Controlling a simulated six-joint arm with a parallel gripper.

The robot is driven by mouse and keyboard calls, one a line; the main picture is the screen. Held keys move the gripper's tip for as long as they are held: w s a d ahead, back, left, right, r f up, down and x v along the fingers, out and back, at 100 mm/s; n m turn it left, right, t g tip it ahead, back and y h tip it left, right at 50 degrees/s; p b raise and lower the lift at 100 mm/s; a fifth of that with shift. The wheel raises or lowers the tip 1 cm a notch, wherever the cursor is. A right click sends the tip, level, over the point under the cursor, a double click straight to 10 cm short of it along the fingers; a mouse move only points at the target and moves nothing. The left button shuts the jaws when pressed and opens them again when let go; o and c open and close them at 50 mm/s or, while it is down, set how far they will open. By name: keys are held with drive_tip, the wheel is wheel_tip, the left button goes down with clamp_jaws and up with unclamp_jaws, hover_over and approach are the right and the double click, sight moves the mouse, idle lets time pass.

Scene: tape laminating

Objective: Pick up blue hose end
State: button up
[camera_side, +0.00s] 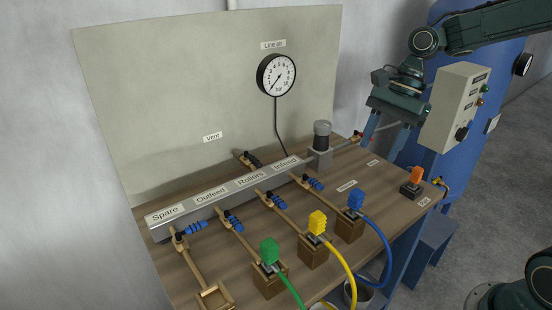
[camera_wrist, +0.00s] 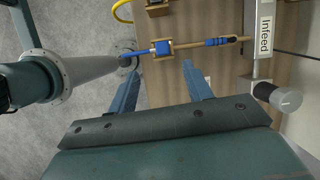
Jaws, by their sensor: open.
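The blue hose end (camera_side: 355,200) stands upright on a wooden block (camera_side: 349,230) at the right of the row, with its blue hose (camera_side: 388,248) curving down off the bench edge. My gripper (camera_side: 380,150) is open and empty, above the bench and behind the blue hose end, up and to the right of it in the side view. In the wrist view the blue hose end (camera_wrist: 161,48) lies just beyond and between the two fingertips of my gripper (camera_wrist: 162,68), apart from both.
A yellow hose end (camera_side: 317,223) and a green one (camera_side: 269,251) stand on blocks to the left. The manifold (camera_side: 230,190) carries several blue-handled valves. A dark cylinder (camera_side: 322,135) stands at its right end. An orange switch (camera_side: 416,174) and grey control box (camera_side: 456,105) are at the right.

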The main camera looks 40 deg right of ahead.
sight(358, 191)
drive_tip(key=shift+w+d+f+m, duration=0.25)
drive_tip(key=shift+w+f+m, duration=0.15)
drive_tip(key=shift+m, duration=0.1)
drive_tip(key=shift+x, duration=4.3)
drive_tip(key=shift+s+a, duration=0.1)
drive_tip(key=shift+s, duration=0.05)
drive_tip(key=shift+x, duration=2.55)
drive_tip(key=shift+a, duration=0.1)
drive_tip(key=shift+r, duration=0.1)
clamp_jaws()
